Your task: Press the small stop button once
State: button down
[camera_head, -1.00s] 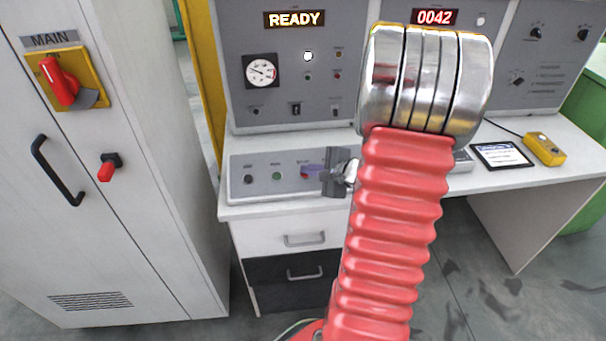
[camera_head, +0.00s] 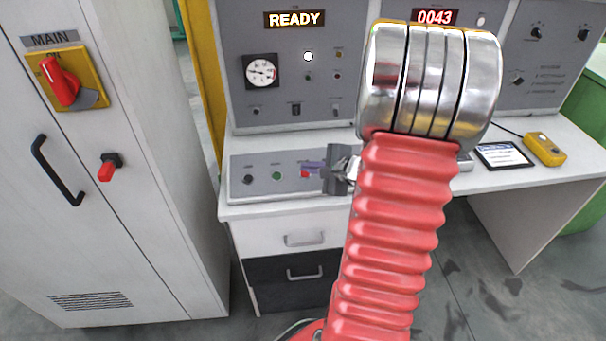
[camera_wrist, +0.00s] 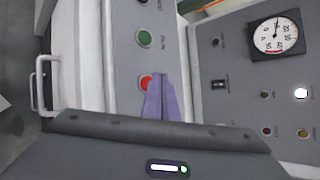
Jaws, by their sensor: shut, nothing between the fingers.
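The small stop button is the red button (camera_head: 305,174) on the sloped grey desk panel, right of a green button (camera_head: 277,176) and a dark one (camera_head: 248,179). In the wrist view the red button (camera_wrist: 146,82) shows just left of the fingertips, partly covered by them. My gripper (camera_head: 311,168) is shut and empty, its purple fingertips over the right part of the red button. In the wrist view my gripper (camera_wrist: 158,80) points at the panel beside the button. I cannot tell whether the tips touch it.
A cabinet with a red MAIN switch (camera_head: 60,82) stands at left. A tablet (camera_head: 502,155) and a yellow box (camera_head: 544,148) lie at right.

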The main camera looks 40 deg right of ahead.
jog(key=shift+r, duration=0.1)
jog(key=r, duration=0.3)
jog(key=s+r, duration=0.1)
jog(key=shift+a+r, duration=0.3)
jog(key=shift+a, duration=0.1)
dwell(0.3)
jog(key=shift+s, duration=0.1)
dwell(0.6)
